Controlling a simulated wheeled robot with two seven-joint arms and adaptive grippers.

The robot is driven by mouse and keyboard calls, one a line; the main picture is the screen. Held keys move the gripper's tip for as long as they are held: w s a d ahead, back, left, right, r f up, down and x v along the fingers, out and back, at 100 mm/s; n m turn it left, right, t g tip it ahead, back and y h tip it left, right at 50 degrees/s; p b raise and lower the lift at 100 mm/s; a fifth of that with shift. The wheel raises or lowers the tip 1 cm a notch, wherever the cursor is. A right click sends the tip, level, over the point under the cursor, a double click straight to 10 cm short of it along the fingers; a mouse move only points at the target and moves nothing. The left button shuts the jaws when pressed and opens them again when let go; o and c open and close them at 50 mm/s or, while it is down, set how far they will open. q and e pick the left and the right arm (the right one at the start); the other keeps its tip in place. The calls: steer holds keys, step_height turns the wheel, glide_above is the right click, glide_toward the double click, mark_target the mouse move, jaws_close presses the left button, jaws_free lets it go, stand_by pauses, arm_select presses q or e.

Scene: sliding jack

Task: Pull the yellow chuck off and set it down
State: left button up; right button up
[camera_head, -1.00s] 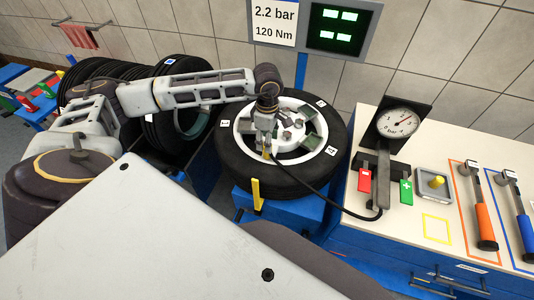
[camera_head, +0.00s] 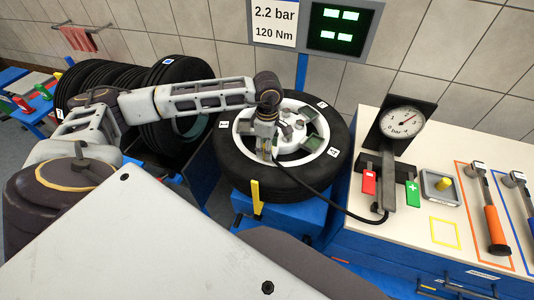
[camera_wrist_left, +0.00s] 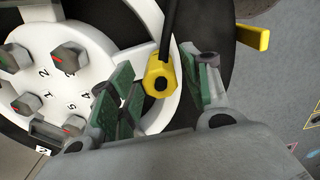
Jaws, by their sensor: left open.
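The yellow chuck (camera_wrist_left: 161,76) shows in the left wrist view, on the white wheel rim (camera_wrist_left: 98,48) at the end of a black hose (camera_wrist_left: 171,28). My left gripper (camera_wrist_left: 163,88) is open, with one green-padded finger on each side of the chuck. A gap shows between the chuck and the right finger; I cannot tell whether the left finger touches it. In the head view my left gripper (camera_head: 266,152) reaches down to the near left part of the rim and largely hides the chuck. My right gripper is not in view.
The hose (camera_head: 330,203) runs from the wheel to a pressure gauge (camera_head: 403,122) on the white bench. A yellow stop (camera_head: 257,196) stands at the tyre's near side.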

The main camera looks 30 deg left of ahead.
arm_select(q)
steer(key=shift+b, duration=0.3)
stand_by(0.6)
jaws_close()
